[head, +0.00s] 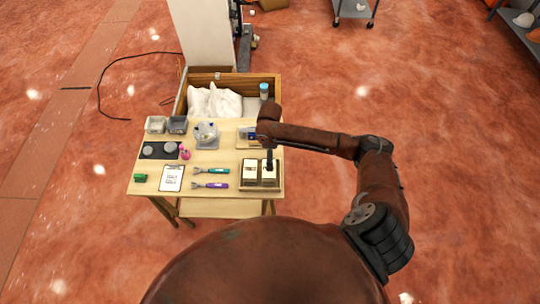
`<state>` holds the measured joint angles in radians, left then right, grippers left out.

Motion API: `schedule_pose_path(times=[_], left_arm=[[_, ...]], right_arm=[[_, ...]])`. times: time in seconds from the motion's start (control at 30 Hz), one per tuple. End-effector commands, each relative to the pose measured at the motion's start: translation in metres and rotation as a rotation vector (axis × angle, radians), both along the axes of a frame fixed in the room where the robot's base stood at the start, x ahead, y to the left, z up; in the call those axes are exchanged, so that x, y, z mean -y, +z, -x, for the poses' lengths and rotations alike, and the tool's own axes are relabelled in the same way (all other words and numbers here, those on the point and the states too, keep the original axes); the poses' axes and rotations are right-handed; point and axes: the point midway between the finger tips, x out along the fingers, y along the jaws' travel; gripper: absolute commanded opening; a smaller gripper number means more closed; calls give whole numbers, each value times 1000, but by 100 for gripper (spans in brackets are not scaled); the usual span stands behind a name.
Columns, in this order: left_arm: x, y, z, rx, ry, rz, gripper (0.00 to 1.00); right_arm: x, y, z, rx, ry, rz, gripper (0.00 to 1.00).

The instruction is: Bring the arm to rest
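My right arm comes in from the right and reaches over the right side of the wooden table (233,189). Its gripper (269,166) points down over a small wooden tray (261,188) holding two pale blocks with dark labels (250,170). The gripper is small and dark here. I cannot tell whether its fingers are open or shut, or whether it touches a block. My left arm and gripper are not in view.
A wooden crate (276,84) stands behind. The floor to the right is open.

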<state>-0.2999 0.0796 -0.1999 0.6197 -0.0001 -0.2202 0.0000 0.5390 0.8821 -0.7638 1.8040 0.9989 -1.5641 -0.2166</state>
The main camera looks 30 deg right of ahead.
Motion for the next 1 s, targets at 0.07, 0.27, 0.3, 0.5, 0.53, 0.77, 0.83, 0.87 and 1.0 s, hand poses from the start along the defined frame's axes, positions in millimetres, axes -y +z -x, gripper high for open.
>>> schedule_pose_path(times=[0.07, 0.27, 0.3, 0.5, 0.53, 0.77, 0.83, 0.87, 1.0], left_arm=[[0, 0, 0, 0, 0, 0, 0], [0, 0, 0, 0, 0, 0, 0], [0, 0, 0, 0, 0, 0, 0], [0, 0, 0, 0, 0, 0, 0], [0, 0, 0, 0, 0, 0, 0], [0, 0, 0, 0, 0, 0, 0], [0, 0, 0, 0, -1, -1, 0], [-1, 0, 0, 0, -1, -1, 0], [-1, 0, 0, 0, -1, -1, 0]], right_arm=[[0, 0, 0, 0, 0, 0, 97], [0, -1, 0, 0, 0, 0, 97], [0, -1, 0, 0, 0, 0, 97], [-22, -16, 17, 6, 2, -34, 97], [-31, -20, 23, 13, 1, -47, 97], [-92, -44, 84, 102, -118, -185, 97], [-99, -44, 101, 137, -192, -219, 97], [-99, -43, 108, 150, -229, -232, 97], [-85, -36, 144, 215, -427, -258, 97]])
